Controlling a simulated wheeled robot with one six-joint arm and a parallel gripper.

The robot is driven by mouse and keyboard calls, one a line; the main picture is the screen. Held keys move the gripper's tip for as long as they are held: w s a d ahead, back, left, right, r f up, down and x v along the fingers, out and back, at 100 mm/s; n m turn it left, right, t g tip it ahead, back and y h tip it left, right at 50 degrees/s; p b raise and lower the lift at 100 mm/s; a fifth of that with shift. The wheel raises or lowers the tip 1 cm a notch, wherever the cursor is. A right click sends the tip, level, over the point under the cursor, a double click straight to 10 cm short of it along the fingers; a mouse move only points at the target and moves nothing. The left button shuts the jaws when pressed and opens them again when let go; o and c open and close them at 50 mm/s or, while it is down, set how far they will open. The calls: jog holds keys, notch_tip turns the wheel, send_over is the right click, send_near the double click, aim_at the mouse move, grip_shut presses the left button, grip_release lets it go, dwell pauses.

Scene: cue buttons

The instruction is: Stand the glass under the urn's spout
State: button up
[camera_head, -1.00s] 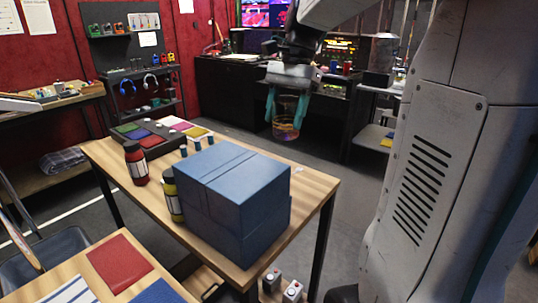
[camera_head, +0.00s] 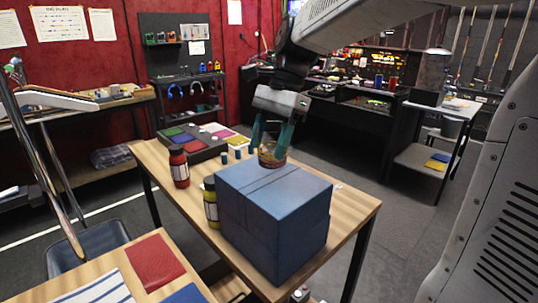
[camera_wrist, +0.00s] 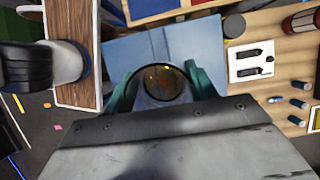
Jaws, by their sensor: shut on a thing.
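A small clear glass (camera_head: 271,154) with an amber tint hangs upright between the teal fingers of my gripper (camera_head: 270,147), which is shut on it. In the head view the glass overlaps the back edge of the blue box; I cannot tell whether it touches. In the wrist view the glass (camera_wrist: 161,82) is seen from above, between both fingers, with the blue box beneath. I cannot make out an urn or spout for certain. A dark upright vessel-like shape (camera_head: 431,76) stands at the back right, too small to identify.
The large blue box (camera_head: 275,215) fills the near part of the wooden table (camera_head: 352,212). A red bottle (camera_head: 179,168) and a yellow bottle (camera_head: 211,203) stand left of it. A panel of coloured squares (camera_head: 190,143) lies behind. The floor (camera_head: 385,230) to the right is clear.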

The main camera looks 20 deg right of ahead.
aim_at(269, 155)
jog(key=shift+f, duration=1.75)
jog(key=shift+f, duration=0.15)
jog(key=o, duration=1.1)
